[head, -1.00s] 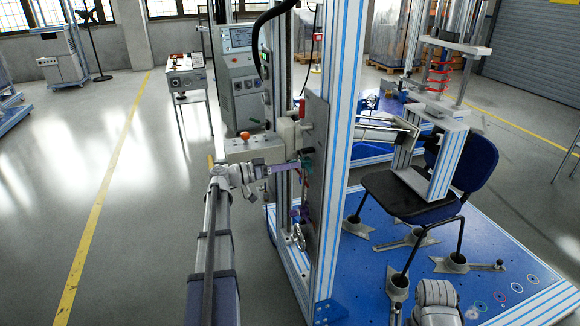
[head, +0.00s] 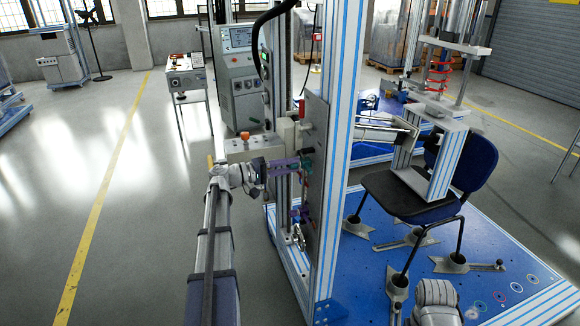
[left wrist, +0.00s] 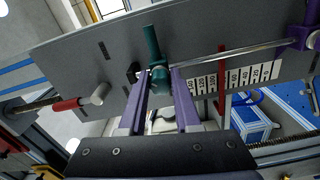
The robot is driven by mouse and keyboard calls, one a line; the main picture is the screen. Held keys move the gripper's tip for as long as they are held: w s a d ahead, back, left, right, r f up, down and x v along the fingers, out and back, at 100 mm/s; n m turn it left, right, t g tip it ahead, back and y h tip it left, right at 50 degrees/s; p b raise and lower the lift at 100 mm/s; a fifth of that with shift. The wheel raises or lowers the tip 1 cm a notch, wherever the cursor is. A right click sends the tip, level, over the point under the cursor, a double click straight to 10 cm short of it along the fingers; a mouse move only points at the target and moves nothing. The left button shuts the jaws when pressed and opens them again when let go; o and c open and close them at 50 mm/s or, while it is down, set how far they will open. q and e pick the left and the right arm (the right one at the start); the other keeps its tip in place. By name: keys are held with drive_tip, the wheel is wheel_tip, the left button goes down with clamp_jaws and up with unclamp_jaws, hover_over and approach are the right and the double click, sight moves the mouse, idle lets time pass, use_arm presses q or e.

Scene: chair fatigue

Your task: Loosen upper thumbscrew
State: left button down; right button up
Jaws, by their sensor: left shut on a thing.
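My left gripper (head: 302,165) reaches in from the left to the grey upright plate (head: 316,120) on the machine's column. In the left wrist view its two purple fingers (left wrist: 160,73) are shut on a teal thumbscrew (left wrist: 160,80), one finger on each side. A teal lever stands up from it in that view. In the head view the teal thumbscrew (head: 308,168) is small and partly hidden by the fingers. A purple clamp (head: 300,214) sits lower on the column; a purple clamp also shows in the left wrist view (left wrist: 302,36) on a metal rod.
A red pointer (left wrist: 222,75) stands by a white number scale (left wrist: 240,76). A red-handled part (left wrist: 68,104) is at the left. The striped column (head: 342,130) stands right of the plate. A chair (head: 400,192) stands on the blue platform (head: 365,265). Floor at the left is clear.

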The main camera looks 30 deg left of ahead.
use_arm(q)
drive_tip(key=n, duration=0.4)
drive_tip(key=shift+n, duration=2.2)
drive_tip(key=c, duration=0.6)
unclamp_jaws()
drive_tip(key=v, duration=0.7)
drive_tip(key=shift+s+a, duration=0.25)
drive_tip(key=shift+s, duration=0.05)
